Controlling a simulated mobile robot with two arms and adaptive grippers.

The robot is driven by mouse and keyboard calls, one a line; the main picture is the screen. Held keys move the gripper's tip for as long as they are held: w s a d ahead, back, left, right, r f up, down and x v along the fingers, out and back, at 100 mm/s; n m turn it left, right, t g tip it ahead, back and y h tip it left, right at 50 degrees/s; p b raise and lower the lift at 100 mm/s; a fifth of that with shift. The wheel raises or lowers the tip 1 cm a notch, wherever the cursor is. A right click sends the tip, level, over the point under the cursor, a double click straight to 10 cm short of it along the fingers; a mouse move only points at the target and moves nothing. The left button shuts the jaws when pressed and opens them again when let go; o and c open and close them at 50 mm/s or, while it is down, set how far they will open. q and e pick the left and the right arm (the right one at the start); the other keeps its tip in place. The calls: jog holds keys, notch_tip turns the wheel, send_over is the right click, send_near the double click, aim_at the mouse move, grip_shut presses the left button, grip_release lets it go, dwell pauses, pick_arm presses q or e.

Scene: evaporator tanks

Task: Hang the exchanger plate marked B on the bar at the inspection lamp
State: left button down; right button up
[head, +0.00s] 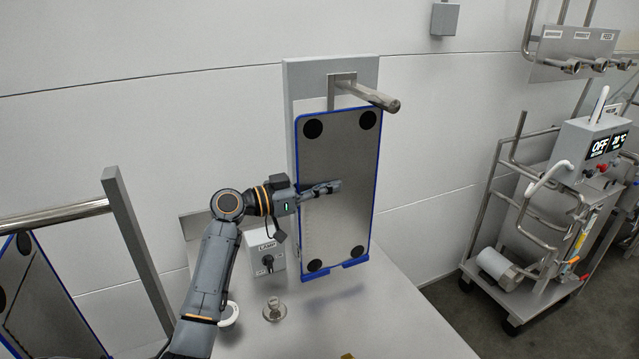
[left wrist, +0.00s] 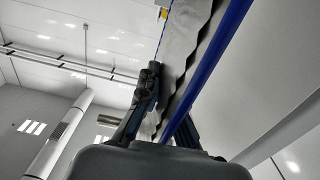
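The exchanger plate (head: 338,225) is a tall grey sheet with a blue gasket rim and black round spots at its corners. It stands roughly upright before the backboard, its top edge just below the bar (head: 372,93). I cannot tell whether it bears on the bar, and no letter B is legible. My left gripper (head: 322,189) is at the plate's left edge with a finger across its front. In the left wrist view the plate's wavy edge (left wrist: 186,45) runs between the fingers (left wrist: 165,112), which close on it. My right gripper is out of view.
A grey lamp switch box (head: 264,256) and a round metal knob (head: 273,308) are on the pale bench (head: 390,315) below. Another rail (head: 60,217) with plates stands at the left. A wheeled cart (head: 530,270) with piping stands at the right.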

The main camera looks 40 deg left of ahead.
pick_arm(q)
jog(key=f+x, duration=0.1)
jog(key=x, duration=0.5)
jog(key=shift+f, duration=0.2)
dwell(0.5)
dwell(0.4)
jog(key=c, duration=1.4)
grip_release()
jog(key=shift+c, duration=0.2)
jog(key=v, duration=0.7)
jog(key=shift+s, duration=0.25)
